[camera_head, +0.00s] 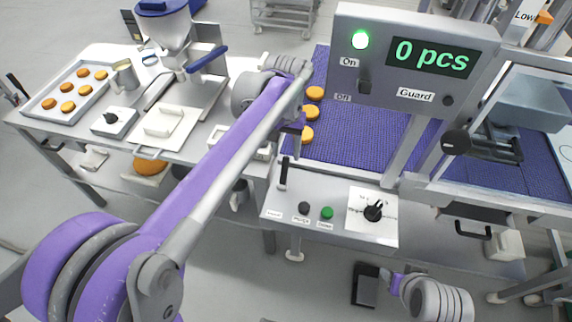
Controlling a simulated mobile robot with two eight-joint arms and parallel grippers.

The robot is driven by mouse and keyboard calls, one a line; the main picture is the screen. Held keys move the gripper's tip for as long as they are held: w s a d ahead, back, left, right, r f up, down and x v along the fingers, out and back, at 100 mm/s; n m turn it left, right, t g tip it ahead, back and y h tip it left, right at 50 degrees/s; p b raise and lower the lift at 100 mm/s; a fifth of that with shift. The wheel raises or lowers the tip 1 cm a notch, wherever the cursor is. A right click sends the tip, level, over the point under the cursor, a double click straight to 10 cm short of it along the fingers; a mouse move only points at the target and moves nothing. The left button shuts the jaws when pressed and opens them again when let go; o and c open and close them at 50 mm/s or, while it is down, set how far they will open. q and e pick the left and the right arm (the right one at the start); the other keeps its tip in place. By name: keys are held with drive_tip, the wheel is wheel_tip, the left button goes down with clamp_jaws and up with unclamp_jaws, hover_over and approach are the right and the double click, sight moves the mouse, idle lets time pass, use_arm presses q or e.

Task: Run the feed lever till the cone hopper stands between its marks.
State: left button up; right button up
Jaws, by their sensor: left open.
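The cone hopper (168,32) is a grey metal cone with a blue top, on a stand at the back left. Its level and marks cannot be made out. A blue-handled lever (208,60) sticks out beside it. A black upright lever (284,173) stands at the left end of the grey control panel; its label is too small to read. I cannot tell which is the feed lever. My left gripper (292,132) is open, pointing down above the black lever and apart from it in the picture. My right gripper (366,286) is low at the bottom; its fingers are unclear.
The control panel (335,240) also has a black button (304,208), a green button (327,213) and a rotary knob (374,210). The display box (345,20) reads 0 pcs with a green lamp lit. Orange rounds lie on the purple belt (370,140) and a tray (50,118).

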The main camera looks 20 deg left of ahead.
sight(286, 165)
use_arm(q)
wheel_tip(286, 165, down, 6)
drive_tip(key=shift+f, duration=0.2)
clamp_jaws()
idle(0.4)
idle(1.1)
